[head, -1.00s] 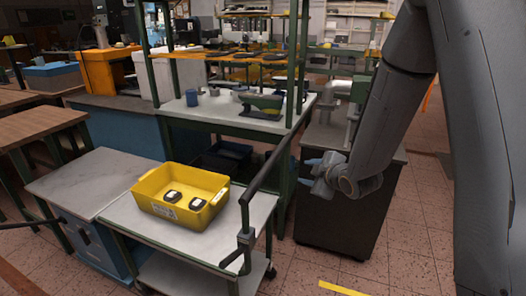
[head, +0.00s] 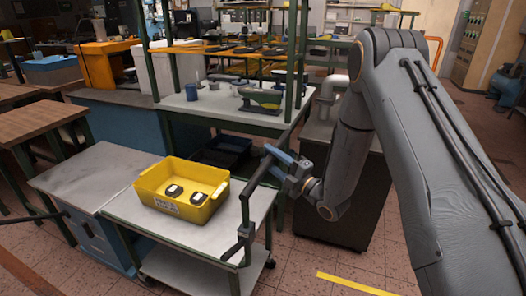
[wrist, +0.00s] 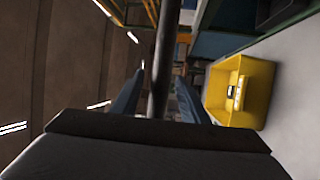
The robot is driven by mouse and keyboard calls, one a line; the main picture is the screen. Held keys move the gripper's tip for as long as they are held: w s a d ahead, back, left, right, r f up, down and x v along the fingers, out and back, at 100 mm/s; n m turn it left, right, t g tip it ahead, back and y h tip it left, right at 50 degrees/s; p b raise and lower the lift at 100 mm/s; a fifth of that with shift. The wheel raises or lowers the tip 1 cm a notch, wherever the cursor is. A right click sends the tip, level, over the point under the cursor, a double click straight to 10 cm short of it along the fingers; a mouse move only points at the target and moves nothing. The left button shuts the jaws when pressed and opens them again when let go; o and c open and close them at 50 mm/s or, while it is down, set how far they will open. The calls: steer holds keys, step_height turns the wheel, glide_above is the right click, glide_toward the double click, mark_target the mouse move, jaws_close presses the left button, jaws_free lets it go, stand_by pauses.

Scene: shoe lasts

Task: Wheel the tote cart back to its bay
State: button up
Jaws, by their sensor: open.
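The tote cart (head: 125,222) has a grey top, green legs and casters, and stands in the lower left of the head view. A yellow tote (head: 150,187) with two small dark-and-white items inside sits on it; the tote also shows in the wrist view (wrist: 213,98). The cart's dark handle bar (head: 246,212) rises at its right end. My gripper (head: 274,156) is at the upper part of this bar. In the wrist view my open gripper (wrist: 158,84) has the bar (wrist: 163,45) between its fingers, with gaps on both sides.
A grey-topped blue cabinet (head: 88,178) stands against the cart's left. A green-framed workbench (head: 215,105) is behind it, and a dark cabinet (head: 335,215) stands to the right. A yellow floor line (head: 355,284) crosses open tiles at the front right.

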steer(key=x, duration=0.3)
steer(key=shift+w+a+p, duration=0.2)
steer(key=shift+p, duration=0.2)
jaws_close()
